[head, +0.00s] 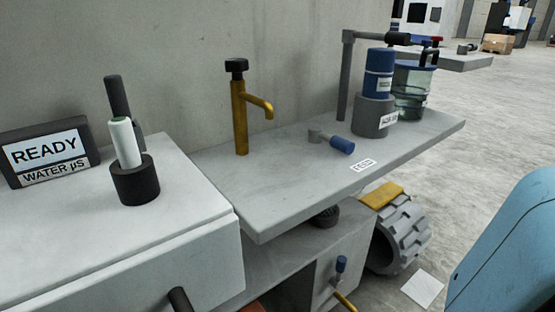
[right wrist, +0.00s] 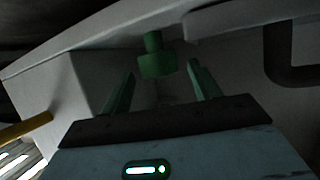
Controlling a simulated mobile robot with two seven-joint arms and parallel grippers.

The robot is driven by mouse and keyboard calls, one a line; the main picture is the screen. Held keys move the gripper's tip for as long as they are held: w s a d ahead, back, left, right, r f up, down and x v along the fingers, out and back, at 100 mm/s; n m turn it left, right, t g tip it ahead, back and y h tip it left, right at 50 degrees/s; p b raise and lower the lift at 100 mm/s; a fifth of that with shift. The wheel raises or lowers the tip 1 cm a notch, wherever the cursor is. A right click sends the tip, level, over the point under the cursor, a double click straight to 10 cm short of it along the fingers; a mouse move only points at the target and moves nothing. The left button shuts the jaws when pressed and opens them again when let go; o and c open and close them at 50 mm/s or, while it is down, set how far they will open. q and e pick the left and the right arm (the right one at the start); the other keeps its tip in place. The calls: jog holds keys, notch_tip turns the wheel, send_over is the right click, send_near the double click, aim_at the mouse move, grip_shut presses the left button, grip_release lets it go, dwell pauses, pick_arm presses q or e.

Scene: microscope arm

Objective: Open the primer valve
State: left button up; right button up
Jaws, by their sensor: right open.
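In the head view, a small valve with a blue handle (head: 341,264) and a brass rod (head: 345,301) sits low on the grey cabinet under the bench. Another blue-handled fitting (head: 341,145) lies on the bench top. I cannot tell which is the primer valve. In the right wrist view, my right gripper (right wrist: 163,76) is open. A greenish knob on a short stem (right wrist: 157,64) is just beyond and between its fingertips, with nothing clearly gripped. I cannot tell whether they touch. My left gripper is in neither view.
The bench top (head: 262,200) carries a brass tap (head: 240,115), a blue-and-grey canister (head: 377,85) and a clear container (head: 411,92). A READY display (head: 46,150) stands at left. In the right wrist view, a dark bent bar (right wrist: 280,65) is at right and pale panels surround the knob.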

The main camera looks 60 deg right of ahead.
jog(key=shift+b+x, duration=0.55)
jog(key=shift+x, duration=0.9)
jog(key=c, duration=1)
